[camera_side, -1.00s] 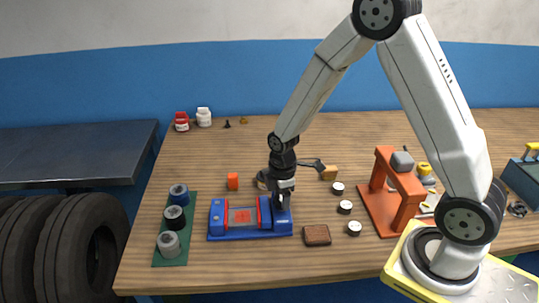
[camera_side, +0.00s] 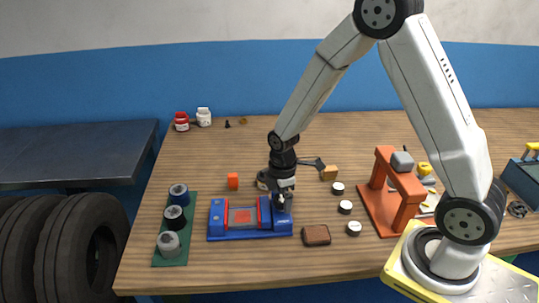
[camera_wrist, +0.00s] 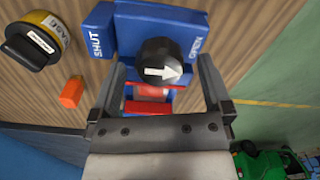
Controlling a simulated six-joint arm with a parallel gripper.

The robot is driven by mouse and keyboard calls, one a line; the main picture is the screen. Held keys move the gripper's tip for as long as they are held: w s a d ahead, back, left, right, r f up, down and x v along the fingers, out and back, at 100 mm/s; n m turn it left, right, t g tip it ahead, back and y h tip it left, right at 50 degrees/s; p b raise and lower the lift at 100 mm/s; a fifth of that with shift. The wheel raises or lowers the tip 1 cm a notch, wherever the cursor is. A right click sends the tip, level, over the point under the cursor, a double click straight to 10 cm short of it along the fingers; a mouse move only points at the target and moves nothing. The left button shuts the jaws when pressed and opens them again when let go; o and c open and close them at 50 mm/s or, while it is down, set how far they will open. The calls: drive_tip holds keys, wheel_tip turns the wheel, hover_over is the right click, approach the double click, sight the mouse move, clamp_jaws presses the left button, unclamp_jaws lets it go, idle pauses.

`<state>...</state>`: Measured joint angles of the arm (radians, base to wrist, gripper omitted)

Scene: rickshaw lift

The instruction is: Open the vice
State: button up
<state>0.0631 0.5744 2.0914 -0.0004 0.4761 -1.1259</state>
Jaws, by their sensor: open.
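The blue vice (camera_side: 222,233) lies on the wooden table, with red jaws around a reddish piece (camera_side: 241,216). In the wrist view the vice (camera_wrist: 190,25) has a black knob (camera_wrist: 158,60) with a white arrow pointing right, toward the OPEN side. SHUT is printed on the left. My gripper (camera_side: 283,200) is over the right end of the vice. In the wrist view my gripper (camera_wrist: 162,72) is open, with one finger on each side of the knob. I cannot tell whether the fingers touch it.
A small orange block (camera_side: 233,181) stands behind the vice, and a brown block (camera_side: 316,235) lies to its right. A green mat (camera_side: 190,247) with several round parts is at left. An orange press (camera_side: 384,208) stands at right. A yellow-and-black can (camera_wrist: 36,42) shows in the wrist view.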

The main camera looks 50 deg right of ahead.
sight(282, 198)
drive_tip(key=shift+r, duration=3.75)
drive_tip(key=shift+s+a+r+m, duration=0.15)
drive_tip(key=shift+s+m, duration=0.25)
drive_tip(key=shift+m, duration=0.05)
drive_tip(key=shift+s+a+r+m, duration=0.1)
drive_tip(key=shift+s+r+m, duration=0.05)
drive_tip(key=shift+s+m, duration=0.25)
drive_tip(key=s+a+r+m+t, duration=0.1)
drive_tip(key=s+a+m+t, duration=0.1)
drive_tip(key=s+m, duration=0.6)
drive_tip(key=shift+m+t, duration=0.3)
drive_tip(key=shift+m, duration=0.95)
